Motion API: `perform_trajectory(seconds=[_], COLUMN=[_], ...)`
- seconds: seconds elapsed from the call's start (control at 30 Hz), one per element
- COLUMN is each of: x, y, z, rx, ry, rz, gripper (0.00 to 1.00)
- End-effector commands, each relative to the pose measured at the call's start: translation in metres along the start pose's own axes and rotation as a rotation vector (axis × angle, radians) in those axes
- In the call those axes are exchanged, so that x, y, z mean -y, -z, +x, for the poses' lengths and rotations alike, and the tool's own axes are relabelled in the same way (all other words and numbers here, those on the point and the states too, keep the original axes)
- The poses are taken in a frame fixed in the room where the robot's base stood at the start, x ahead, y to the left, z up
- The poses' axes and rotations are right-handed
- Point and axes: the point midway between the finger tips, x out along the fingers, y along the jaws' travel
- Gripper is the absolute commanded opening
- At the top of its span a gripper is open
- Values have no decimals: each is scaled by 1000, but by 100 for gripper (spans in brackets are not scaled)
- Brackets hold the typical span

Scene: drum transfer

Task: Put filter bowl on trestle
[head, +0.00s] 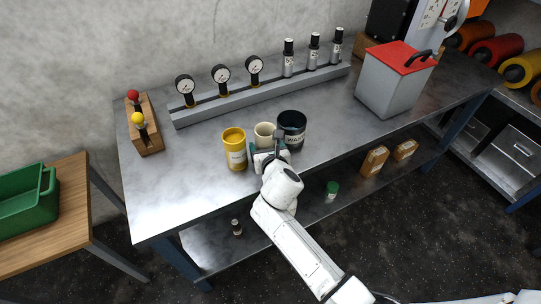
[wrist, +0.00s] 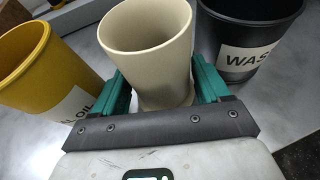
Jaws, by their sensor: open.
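A beige cup, which I take for the filter bowl (head: 264,132), stands upright on the metal bench between a yellow can and a black can. In the wrist view the bowl (wrist: 150,50) shows its open rim and tapered wall. My gripper (head: 267,148) is low at its near side, and in the wrist view its teal fingers (wrist: 163,88) stand open on either side of the bowl's lower part. I cannot tell whether they touch it. The wood-topped table at the left, which I take for the trestle (head: 75,205), carries a green bin.
The yellow can (head: 235,155) and black can (head: 292,125), marked "WAS", stand close on either side. Behind is a rail (head: 240,98) with gauges and cylinders. A red-lidded grey box (head: 390,90) stands at right. The green bin (head: 25,210) fills the table's far left.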

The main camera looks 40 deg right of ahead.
Motion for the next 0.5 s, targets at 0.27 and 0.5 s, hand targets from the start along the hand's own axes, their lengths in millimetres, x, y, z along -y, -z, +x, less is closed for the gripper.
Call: perform_trajectory(seconds=[0.27, 0.5], x=[0, 0], y=[0, 1], z=[-58, -96], rx=[-1, -1], ry=[-2, -1], rz=[-2, -1], gripper=[75, 75])
